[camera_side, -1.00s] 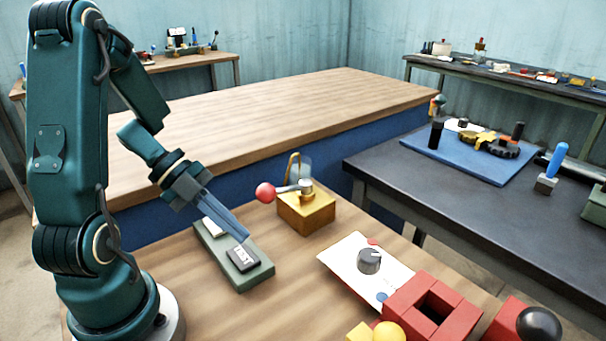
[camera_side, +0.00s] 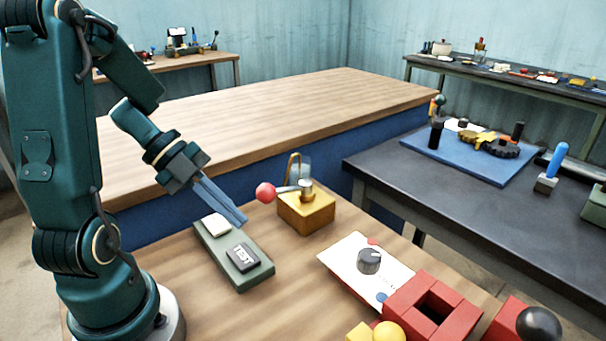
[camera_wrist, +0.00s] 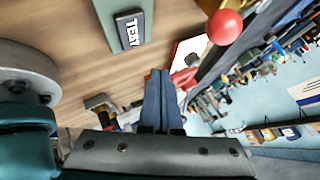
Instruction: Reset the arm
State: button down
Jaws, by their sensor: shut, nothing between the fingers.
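My gripper (camera_side: 241,219) is shut and empty. Its blue-grey fingers point down and to the right above the green switch panel (camera_side: 215,254), apart from it. The panel lies on the wooden bench and carries a dark TEST button (camera_side: 242,257) and a white button (camera_side: 215,224). In the wrist view, my gripper (camera_wrist: 160,75) has its fingers together, with the TEST button (camera_wrist: 130,29) at upper left.
Right of my gripper stands a brass box (camera_side: 307,214) with a red-knobbed lever (camera_side: 266,193). A white card with a grey dial (camera_side: 369,260) and red blocks (camera_side: 432,307) lie at the front right. A dark table (camera_side: 450,195) stands beyond.

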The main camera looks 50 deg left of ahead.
jog(key=w+d+r+n+t+y, duration=0.2)
jog(key=w+r+n+t+y, duration=0.1)
jog(key=w+r+t, duration=0.4)
jog(key=w+d+r+n+t+y, duration=0.2)
jog(key=w+r+n+t+y, duration=0.15)
jog(key=r, duration=0.55)
jog(key=s+d+f+n+g, duration=0.4)
jog(key=s+f+n+g, duration=0.6)
jog(key=s+n, duration=0.3)
jog(key=shift+s+y, duration=0.45)
jog(key=shift+s, duration=0.2)
jog(key=shift+f, duration=0.1)
